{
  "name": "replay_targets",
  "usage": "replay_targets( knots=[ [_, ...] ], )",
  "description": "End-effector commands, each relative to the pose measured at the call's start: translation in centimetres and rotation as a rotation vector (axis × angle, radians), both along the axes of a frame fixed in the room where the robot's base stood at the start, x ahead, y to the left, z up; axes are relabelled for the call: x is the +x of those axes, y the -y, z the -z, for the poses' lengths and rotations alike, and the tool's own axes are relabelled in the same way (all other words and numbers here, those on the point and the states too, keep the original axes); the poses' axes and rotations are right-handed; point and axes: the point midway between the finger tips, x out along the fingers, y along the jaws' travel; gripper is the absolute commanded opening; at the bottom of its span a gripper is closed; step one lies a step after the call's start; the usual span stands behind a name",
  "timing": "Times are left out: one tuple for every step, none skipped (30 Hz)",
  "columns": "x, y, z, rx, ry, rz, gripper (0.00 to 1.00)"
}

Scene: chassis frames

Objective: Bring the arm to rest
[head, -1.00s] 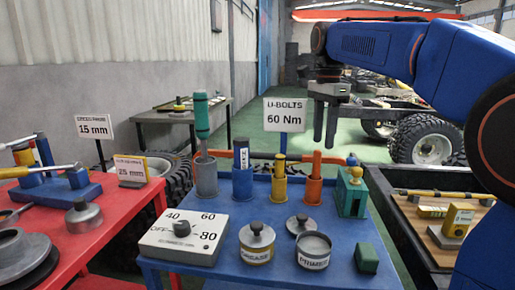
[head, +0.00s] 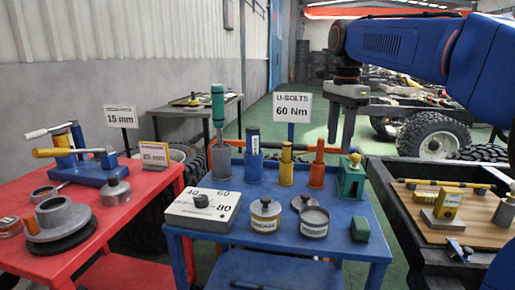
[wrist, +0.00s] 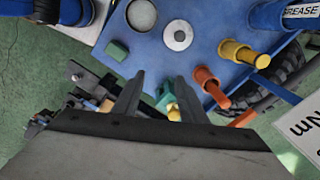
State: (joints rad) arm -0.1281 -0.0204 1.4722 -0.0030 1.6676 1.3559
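My gripper (head: 341,124) hangs at the end of my blue arm, fingers pointing down, above the back right of the blue table (head: 345,262). Its two fingers are apart with nothing between them. In the wrist view my gripper (wrist: 157,90) also shows its two dark fingers spread and empty, with the blue table beyond them. The green block with a yellow knob (head: 352,178) stands on the table below and a little right of my gripper.
The blue table holds a dial box (head: 202,209), the grease tin (head: 265,214), the primer tin (head: 314,222) and several coloured cups with tools. A red table (head: 60,245) stands left. A dark-framed bench (head: 430,235) stands right. The 60 Nm sign (head: 292,107) rises behind the blue table.

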Motion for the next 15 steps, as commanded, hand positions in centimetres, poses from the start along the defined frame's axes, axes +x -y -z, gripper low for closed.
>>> replay_targets(
  knots=[
    [-0.4, 0.2, 0.1, 0.001, 0.006, -0.014, 0.38],
    [-0.7, 0.2, 0.2, 0.000, 0.008, -0.024, 0.38],
    [-1.1, 0.4, 0.4, 0.000, 0.012, -0.038, 0.38],
    [-1.4, 0.5, 0.5, 0.000, 0.016, -0.050, 0.38],
    [-1.7, 0.6, 0.6, 0.001, 0.021, -0.062, 0.38],
    [-2.1, 0.7, 0.9, 0.000, 0.027, -0.081, 0.38],
    [-2.5, 0.8, 1.0, 0.000, 0.031, -0.094, 0.38],
    [-2.9, 1.0, 1.2, 0.000, 0.035, -0.110, 0.38],
    [-3.3, 1.1, 1.5, -0.001, 0.043, -0.130, 0.38],
    [-3.8, 1.2, 1.7, -0.002, 0.048, -0.147, 0.38],
    [-4.3, 1.4, 1.9, -0.003, 0.054, -0.167, 0.38],
    [-5.0, 1.6, 2.3, -0.004, 0.064, -0.194, 0.38],
    [-5.6, 1.8, 2.6, -0.005, 0.070, -0.216, 0.38],
    [-6.2, 2.0, 3.0, -0.007, 0.079, -0.241, 0.38],
    [-7.2, 2.2, 3.5, -0.010, 0.090, -0.278, 0.38]
  ],
)
